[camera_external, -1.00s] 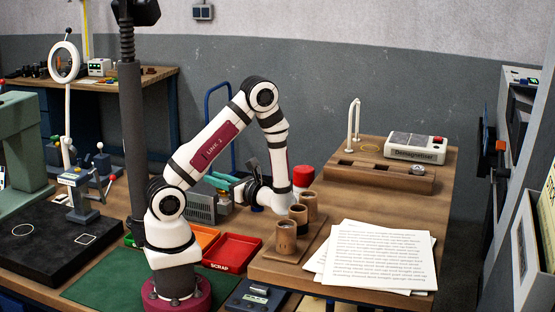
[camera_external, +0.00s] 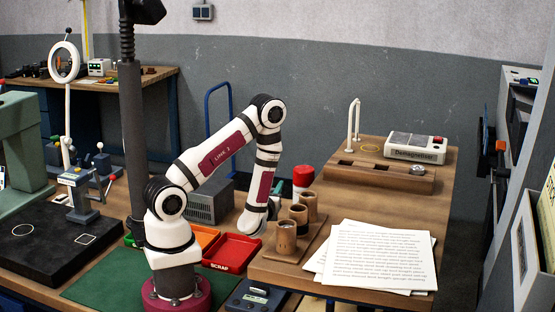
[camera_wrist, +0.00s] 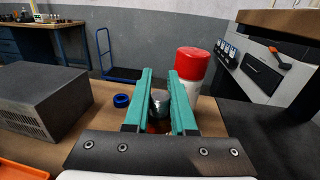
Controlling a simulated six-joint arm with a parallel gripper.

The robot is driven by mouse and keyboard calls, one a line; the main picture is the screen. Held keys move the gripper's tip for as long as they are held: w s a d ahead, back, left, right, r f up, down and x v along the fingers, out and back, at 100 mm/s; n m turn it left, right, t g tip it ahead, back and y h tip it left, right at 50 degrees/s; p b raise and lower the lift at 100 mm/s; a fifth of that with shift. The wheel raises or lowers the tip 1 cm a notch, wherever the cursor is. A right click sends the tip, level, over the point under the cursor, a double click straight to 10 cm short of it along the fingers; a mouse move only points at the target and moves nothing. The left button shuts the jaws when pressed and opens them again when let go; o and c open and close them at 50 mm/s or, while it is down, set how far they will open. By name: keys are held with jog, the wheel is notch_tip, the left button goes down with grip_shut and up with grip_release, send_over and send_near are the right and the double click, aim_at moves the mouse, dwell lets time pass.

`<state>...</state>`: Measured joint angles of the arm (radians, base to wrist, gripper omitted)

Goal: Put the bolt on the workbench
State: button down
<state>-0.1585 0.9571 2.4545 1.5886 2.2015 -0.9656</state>
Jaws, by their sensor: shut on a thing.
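In the wrist view, my gripper (camera_wrist: 160,82) has two teal fingers closed on a grey metal piece with a round end, which looks like the bolt (camera_wrist: 159,103). Its lower part is hidden between the fingers. The nearer wooden worktop (camera_external: 420,215) spans the right. I cannot tell which one is the workbench.
A red-capped can (camera_wrist: 194,70) stands right of the fingers, and a blue ring (camera_wrist: 121,100) lies left. A grey box (camera_wrist: 38,98) is farther left. The red tray (camera_external: 233,250), wooden cups (camera_external: 286,238) and papers (camera_external: 375,255) are near my arm. A blue cart (camera_external: 210,125) stands behind.

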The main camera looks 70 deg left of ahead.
jog(key=a+f, duration=0.1)
jog(key=f, duration=0.1)
jog(key=a+f, duration=0.3)
jog(key=f, duration=0.1)
jog(key=shift+s+a+f, duration=0.2)
jog(key=shift+a+f, duration=0.15)
jog(key=shift+f, duration=0.05)
jog(key=shift+f, duration=0.2)
jog(key=c, duration=0.7)
grip_release()
jog(key=shift+c, duration=0.2)
